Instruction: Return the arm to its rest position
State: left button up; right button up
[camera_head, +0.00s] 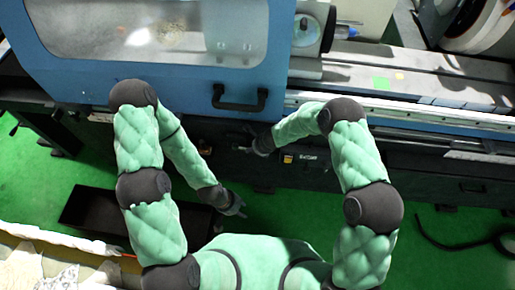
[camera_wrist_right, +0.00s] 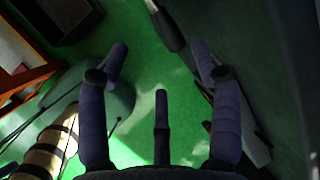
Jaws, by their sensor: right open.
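My right arm bends in from the right in the head view, with its dark gripper (camera_head: 247,146) in front of the blue machine's dark lower front, by a small yellow-marked label. In the right wrist view my right gripper (camera_wrist_right: 160,52) is open, with its fingers spread and nothing between them. My left arm reaches down from the left, and its gripper (camera_head: 236,204) hangs lower, over the green floor. The left gripper is small and dark here, so its finger opening is unclear. No object shows in either gripper.
A black box (camera_head: 90,208) sits on the green floor (camera_head: 35,185) at left. A dark cable (camera_head: 455,243) lies at right.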

dwell(0.6)
jog(key=s+d+f+n+g+b, duration=0.1)
jog(key=s+d+f+n+b, duration=0.15)
jog(key=s+d+n, duration=0.55)
jog(key=s+d+f+n+g+b, duration=0.1)
jog(key=s+d+f+n+g, duration=0.2)
jog(key=s+d, duration=0.5)
jog(key=s+n+b, duration=0.1)
jog(key=s+n, duration=0.4)
jog(key=s, duration=0.6)
jog(key=shift+a+r+n+t+y, duration=0.15)
jog(key=shift+a+n+t+y, duration=0.15)
jog(key=shift+a+y, duration=0.1)
